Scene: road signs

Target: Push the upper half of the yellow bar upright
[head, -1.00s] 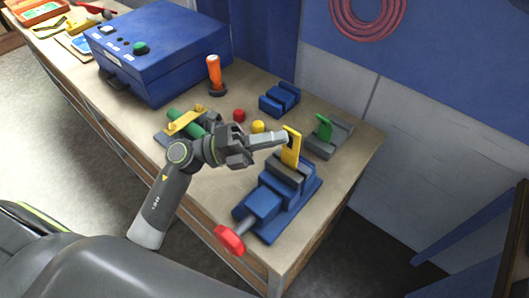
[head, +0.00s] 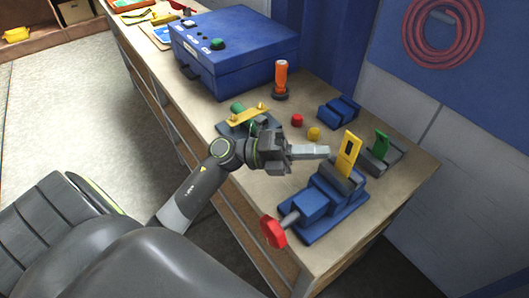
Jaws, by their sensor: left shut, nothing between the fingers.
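The yellow bar (head: 346,162) stands up from the jaws of a blue vise (head: 318,203) with a red handle (head: 273,232). It has a dark spot on its face and its top leans a little right in the picture. I cannot tell whether it is bent. My left gripper (head: 326,152) is shut and empty, its fingertips just left of the bar's upper half. A small gap shows between fingertips and bar. My right gripper is not in view.
A green piece in a grey holder (head: 381,153) stands close right of the bar. A yellow knob (head: 314,134), red knob (head: 297,120), blue block (head: 338,111) and orange-handled tool (head: 281,78) stand behind. A blue box (head: 233,55) is farther left.

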